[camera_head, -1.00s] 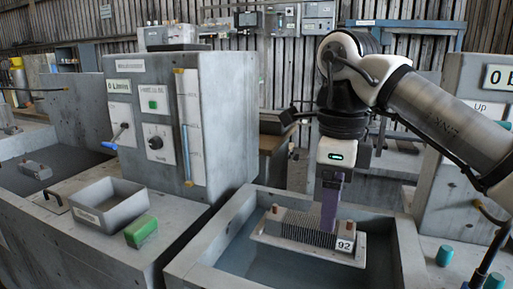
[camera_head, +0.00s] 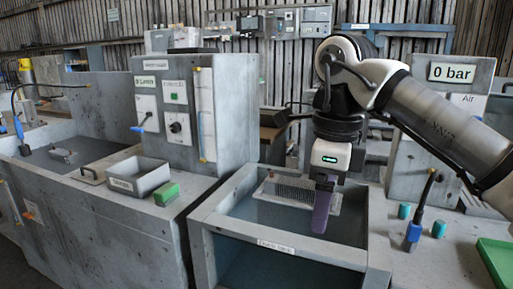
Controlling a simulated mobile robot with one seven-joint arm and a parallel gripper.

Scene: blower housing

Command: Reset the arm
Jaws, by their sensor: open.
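My arm comes in from the right, and my gripper (camera_head: 322,210) points down over the open tank (camera_head: 213,222) at the centre. Its purple fingers show nearly edge-on, apart and with nothing seen between them. A finned grey piece (camera_head: 290,191) lies at the far side of the tank, behind and mostly left of the fingers. My gripper hides part of it. I cannot tell whether the fingertips are over its edge or clear of it.
Left of the tank stand a control box (camera_head: 178,105) with a blue lever, a grey tray (camera_head: 136,178) and a green block (camera_head: 166,194). At the right are a "0 bar" panel (camera_head: 452,73), a blue hose nozzle (camera_head: 412,235), teal caps (camera_head: 439,229) and a green tray (camera_head: 497,262).

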